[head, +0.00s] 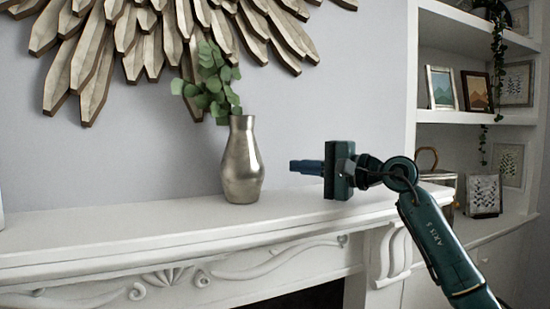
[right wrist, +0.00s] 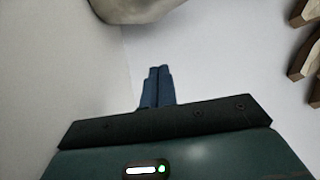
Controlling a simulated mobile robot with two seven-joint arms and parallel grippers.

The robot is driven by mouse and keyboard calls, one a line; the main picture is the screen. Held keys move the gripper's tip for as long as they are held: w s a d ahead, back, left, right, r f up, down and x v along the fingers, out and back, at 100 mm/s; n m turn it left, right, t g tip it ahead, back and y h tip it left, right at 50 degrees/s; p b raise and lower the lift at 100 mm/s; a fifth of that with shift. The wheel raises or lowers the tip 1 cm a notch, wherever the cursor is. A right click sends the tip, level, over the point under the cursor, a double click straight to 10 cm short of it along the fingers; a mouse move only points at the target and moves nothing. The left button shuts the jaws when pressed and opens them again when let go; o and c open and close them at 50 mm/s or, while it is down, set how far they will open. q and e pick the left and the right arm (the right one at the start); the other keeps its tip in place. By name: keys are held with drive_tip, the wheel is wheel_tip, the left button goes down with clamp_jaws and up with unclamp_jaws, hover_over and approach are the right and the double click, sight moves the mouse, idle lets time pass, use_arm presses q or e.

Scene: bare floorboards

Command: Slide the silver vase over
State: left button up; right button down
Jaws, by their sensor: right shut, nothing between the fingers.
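The silver vase (head: 242,165) stands upright on the white mantel shelf (head: 120,228), with green leafy stems (head: 212,85) in it. My right gripper (head: 293,166) is over the mantel to the right of the vase, its blue fingers together and pointing left at the vase. A gap shows between the fingertips and the vase in the head view. In the right wrist view the shut fingers (right wrist: 157,85) hold nothing, and part of the vase (right wrist: 135,8) shows at the top edge. My left gripper is not in view.
A wooden sunburst wall piece (head: 95,55) hangs above the mantel on the left. White shelves (head: 475,116) with picture frames (head: 441,88) and a trailing plant stand at the right. The mantel left of the vase is clear.

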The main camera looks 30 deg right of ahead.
drive_tip(key=x, duration=0.3)
drive_tip(key=shift+w+a+r+p, duration=0.15)
drive_tip(key=shift+w+a+p, duration=0.15)
drive_tip(key=shift+p, duration=0.1)
drive_tip(key=shift+s+a, duration=0.25)
drive_tip(key=shift+a, duration=0.35)
drive_tip(key=shift+s+a, duration=0.25)
drive_tip(key=shift+a, duration=0.35)
drive_tip(key=shift+s+a, duration=0.2)
drive_tip(key=shift+a, duration=0.4)
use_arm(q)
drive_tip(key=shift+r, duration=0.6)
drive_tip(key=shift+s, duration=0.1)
